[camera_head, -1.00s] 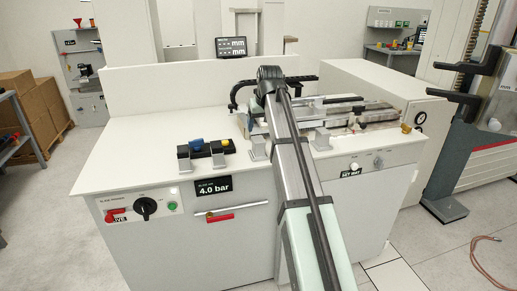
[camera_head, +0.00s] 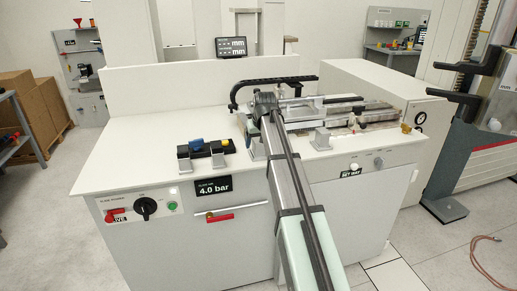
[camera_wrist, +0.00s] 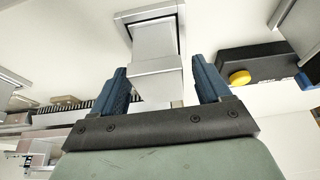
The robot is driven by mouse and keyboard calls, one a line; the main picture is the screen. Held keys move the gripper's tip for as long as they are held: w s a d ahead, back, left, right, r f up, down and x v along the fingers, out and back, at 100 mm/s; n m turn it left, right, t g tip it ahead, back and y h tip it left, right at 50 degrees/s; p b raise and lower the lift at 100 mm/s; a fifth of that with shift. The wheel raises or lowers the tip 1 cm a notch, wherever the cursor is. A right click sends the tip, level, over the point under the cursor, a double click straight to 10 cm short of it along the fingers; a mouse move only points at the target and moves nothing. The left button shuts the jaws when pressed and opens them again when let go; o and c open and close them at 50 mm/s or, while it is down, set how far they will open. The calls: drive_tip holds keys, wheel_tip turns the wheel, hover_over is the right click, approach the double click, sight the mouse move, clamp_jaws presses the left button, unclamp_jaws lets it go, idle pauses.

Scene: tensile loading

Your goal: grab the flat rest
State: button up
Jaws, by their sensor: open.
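A grey metal rest with a square, plate-like end, which I take to be the flat rest (camera_wrist: 155,55), lies ahead of my gripper (camera_wrist: 158,68) in the wrist view. My gripper is open, one blue finger on each side of the rest's lower part in the picture. I see gaps on both sides and no clear contact. In the head view the rest (camera_head: 257,149) stands upright near the bench's front edge, just left of my arm.
Left of the rest is a black block with a yellow button (camera_wrist: 239,77), beside other grey supports (camera_head: 185,159). A metal slide fixture (camera_head: 335,108) with a black cable chain (camera_head: 275,81) lies behind and right. Another grey support (camera_head: 322,139) stands right of my arm. The bench's left side is clear.

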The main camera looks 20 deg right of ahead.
drive_tip(key=shift+w+f, duration=0.2)
drive_tip(key=shift+f, duration=0.4)
drive_tip(key=c, duration=1.3)
drive_tip(key=shift+o, duration=0.2)
drive_tip(key=shift+r, duration=0.1)
